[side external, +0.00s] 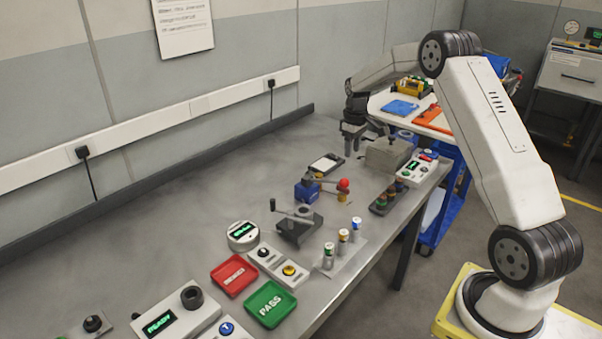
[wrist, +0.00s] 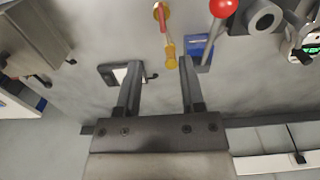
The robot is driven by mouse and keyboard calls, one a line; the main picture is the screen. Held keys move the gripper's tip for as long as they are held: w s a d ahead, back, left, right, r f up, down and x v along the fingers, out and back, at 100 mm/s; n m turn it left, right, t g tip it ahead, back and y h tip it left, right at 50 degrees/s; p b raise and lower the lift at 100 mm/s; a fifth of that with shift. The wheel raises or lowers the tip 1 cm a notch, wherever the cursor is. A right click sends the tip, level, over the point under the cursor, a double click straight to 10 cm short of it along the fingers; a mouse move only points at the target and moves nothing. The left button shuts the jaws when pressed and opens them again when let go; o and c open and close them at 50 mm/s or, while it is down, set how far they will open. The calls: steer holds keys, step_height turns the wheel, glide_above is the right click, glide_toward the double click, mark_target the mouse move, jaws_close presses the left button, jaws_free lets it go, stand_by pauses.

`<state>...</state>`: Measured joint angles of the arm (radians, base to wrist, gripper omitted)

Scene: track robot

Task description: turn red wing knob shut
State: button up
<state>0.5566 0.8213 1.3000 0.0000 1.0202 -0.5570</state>
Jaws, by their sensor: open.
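A slim red piece (wrist: 163,22) lies between yellow brass-coloured ends in the wrist view, near the top centre. It looks like the red wing knob, but its wing shape is not clear. In the side view only small brass and reddish parts show there, partly behind a lever with a red ball (side external: 344,185). My gripper (side external: 352,146) is above the far part of the bench, pointing down. In the wrist view its two fingers (wrist: 157,65) are apart with nothing held between them. The red piece is beyond the fingertips, and the gripper is not touching it.
A blue block (side external: 306,190) stands beside the brass parts, close to the red-ball lever. A grey block (side external: 388,155) stands right of my gripper. A flat dark device (side external: 326,163) lies nearby. The bench (side external: 190,215) is clear towards the wall.

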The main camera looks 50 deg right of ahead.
glide_toward(343, 189)
steer(key=shift+s+d+f, duration=0.25)
steer(key=shift+s+f, duration=0.35)
steer(key=shift+s, duration=0.25)
steer(key=shift+f, duration=0.1)
steer(key=shift+f, duration=3.75)
jaws_close()
